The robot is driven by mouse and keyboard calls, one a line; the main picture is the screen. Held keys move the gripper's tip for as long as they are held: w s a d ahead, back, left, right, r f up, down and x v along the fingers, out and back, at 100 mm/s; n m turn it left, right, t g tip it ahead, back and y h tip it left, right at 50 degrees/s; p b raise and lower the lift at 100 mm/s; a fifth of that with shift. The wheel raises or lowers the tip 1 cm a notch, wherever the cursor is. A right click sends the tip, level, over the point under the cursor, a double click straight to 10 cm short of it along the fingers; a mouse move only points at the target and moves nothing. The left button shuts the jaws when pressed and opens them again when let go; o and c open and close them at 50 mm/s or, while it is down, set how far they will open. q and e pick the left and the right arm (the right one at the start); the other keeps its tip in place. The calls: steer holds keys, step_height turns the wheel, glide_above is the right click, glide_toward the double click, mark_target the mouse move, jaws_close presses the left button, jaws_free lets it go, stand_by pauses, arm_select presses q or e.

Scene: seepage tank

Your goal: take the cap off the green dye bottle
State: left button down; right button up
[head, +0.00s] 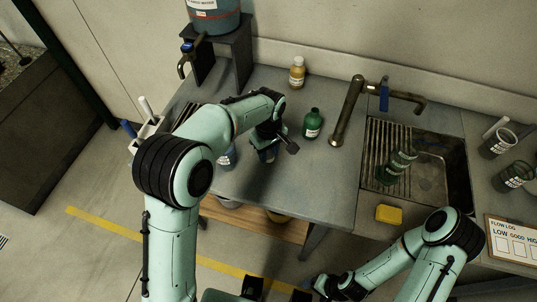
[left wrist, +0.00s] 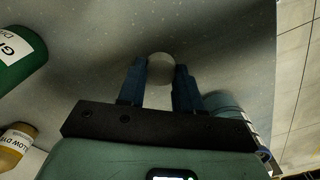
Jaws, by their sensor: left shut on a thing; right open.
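The green dye bottle (head: 312,125) stands upright on the counter, to the right of my left gripper (head: 268,154). Its top looks green and narrow, with no pale cap visible on it. It also shows at the left edge of the left wrist view (left wrist: 18,48), cut off by the frame. My left gripper is shut on a small round pale thing, which looks like the cap (left wrist: 160,68), between its blue fingertips. It is apart from the bottle, over the counter. My right gripper (head: 319,284) is open, low at the bottom of the head view, away from the bottle.
A yellow dye bottle (head: 297,72) stands behind the green one. A blue-labelled container (head: 228,157) is left of my left gripper. A tap (head: 348,112) and sink (head: 435,175) are to the right, with a yellow sponge (head: 389,214) in front. The counter's front middle is clear.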

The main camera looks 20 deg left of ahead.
mark_target(268, 155)
arm_select(q)
steer(key=shift+f, duration=0.85)
arm_select(e)
steer(key=shift+f, duration=0.1)
arm_select(q)
steer(key=shift+f, duration=0.15)
steer(key=c, duration=0.8)
jaws_free()
steer(key=shift+o, duration=0.2)
arm_select(e)
steer(key=shift+s+f, duration=0.1)
arm_select(q)
steer(key=shift+r, duration=0.3)
step_height(268, 155, up, 12)
steer(key=p, duration=0.1)
arm_select(e)
steer(key=shift+w+r, duration=0.3)
steer(key=shift+r, duration=0.2)
steer(key=shift+w+r, duration=0.25)
steer(key=shift+r, duration=0.25)
